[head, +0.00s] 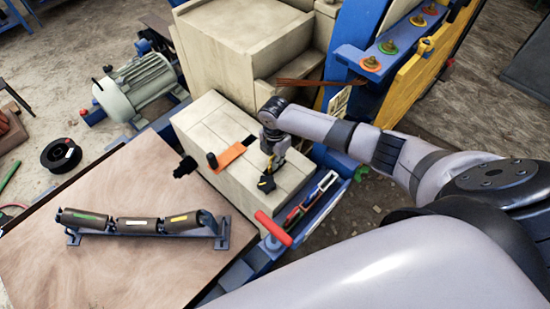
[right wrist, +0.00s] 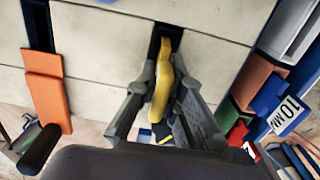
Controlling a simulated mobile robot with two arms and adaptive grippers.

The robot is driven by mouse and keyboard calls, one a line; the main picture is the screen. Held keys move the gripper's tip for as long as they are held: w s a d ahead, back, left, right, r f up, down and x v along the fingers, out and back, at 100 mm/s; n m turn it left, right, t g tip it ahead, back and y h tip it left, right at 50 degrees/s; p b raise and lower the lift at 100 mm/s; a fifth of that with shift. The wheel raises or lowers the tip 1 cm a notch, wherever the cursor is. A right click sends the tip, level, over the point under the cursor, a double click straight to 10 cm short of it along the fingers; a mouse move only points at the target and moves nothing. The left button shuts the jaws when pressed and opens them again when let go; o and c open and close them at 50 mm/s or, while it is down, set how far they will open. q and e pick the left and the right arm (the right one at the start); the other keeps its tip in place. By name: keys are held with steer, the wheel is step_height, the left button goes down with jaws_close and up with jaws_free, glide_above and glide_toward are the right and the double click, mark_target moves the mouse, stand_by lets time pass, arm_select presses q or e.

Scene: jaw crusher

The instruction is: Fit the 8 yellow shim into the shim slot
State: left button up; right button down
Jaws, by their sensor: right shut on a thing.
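The yellow shim (right wrist: 160,95) is between the fingers of my right gripper (right wrist: 166,72), which is shut on it. Its far end is at the mouth of a dark slot (right wrist: 168,33) in the cream block; how far it reaches in, I cannot tell. In the head view my right gripper (head: 267,172) is low over the top of the cream block (head: 207,118), and little of the shim shows there. An orange shim (right wrist: 45,92) lies along another slot to the left; it also shows in the head view (head: 230,156). My left gripper is not in view.
A blue rack (head: 325,205) with coloured shims stands right of the block, near a red handle (head: 273,228). It carries a "10 MM" label (right wrist: 288,113) in the wrist view. A wooden table (head: 110,270) holds a roller frame (head: 150,228).

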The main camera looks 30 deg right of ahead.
steer(key=shift+f+b, duration=0.65)
steer(key=shift+f, duration=0.3)
steer(key=c, duration=1.6)
jaws_free()
steer(key=shift+r, duration=0.1)
steer(key=shift+s, duration=0.1)
step_height(320, 180, up, 12)
steer(key=shift+r, duration=0.1)
